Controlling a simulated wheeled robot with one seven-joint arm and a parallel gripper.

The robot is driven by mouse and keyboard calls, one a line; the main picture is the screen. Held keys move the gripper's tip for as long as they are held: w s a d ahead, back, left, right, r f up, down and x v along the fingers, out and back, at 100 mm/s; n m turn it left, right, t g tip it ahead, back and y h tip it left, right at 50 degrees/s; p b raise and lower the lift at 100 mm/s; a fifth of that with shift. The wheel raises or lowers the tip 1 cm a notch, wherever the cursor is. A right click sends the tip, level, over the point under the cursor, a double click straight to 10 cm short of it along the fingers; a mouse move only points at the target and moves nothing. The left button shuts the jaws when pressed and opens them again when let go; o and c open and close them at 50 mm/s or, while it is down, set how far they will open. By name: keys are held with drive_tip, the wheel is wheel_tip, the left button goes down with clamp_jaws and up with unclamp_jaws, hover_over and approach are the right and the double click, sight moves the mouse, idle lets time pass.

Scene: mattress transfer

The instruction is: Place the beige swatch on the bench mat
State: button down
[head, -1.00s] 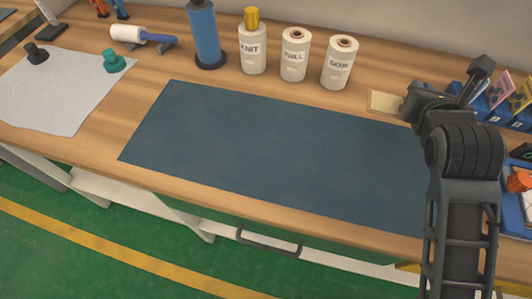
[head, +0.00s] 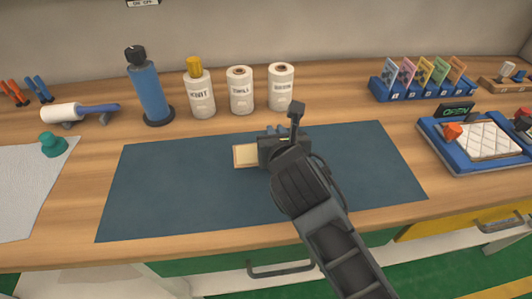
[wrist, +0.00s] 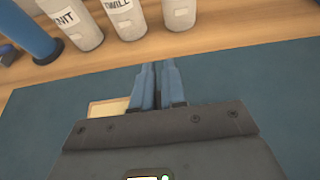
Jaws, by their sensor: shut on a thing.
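The beige swatch (head: 245,155) shows at the left side of my gripper (head: 276,131) in the head view, over the middle of the dark blue bench mat (head: 160,190). In the wrist view, my gripper's blue fingers (wrist: 159,85) are close together, and the swatch (wrist: 105,109) sticks out to their left. My gripper is shut on the swatch. Its right part is hidden behind the gripper. I cannot tell whether the swatch touches the mat or hangs just above it.
Several bottles and spools, such as the one labelled KNIT (head: 200,95), stand behind the mat. A blue card rack (head: 420,92) and a blue-framed tray (head: 450,155) are at the right. White fabric (head: 25,190) lies at the left. The mat's left and right parts are clear.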

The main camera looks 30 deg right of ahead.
drive_tip(key=shift+w+a+f, duration=0.15)
drive_tip(key=shift+a+f, duration=0.55)
drive_tip(key=shift+a, duration=0.3)
drive_tip(key=shift+f, duration=1.9)
drive_tip(key=c, duration=1.2)
unclamp_jaws()
drive_tip(key=v, duration=1.2)
drive_tip(key=shift+r+b, duration=0.1)
drive_tip(key=shift+b, duration=0.25)
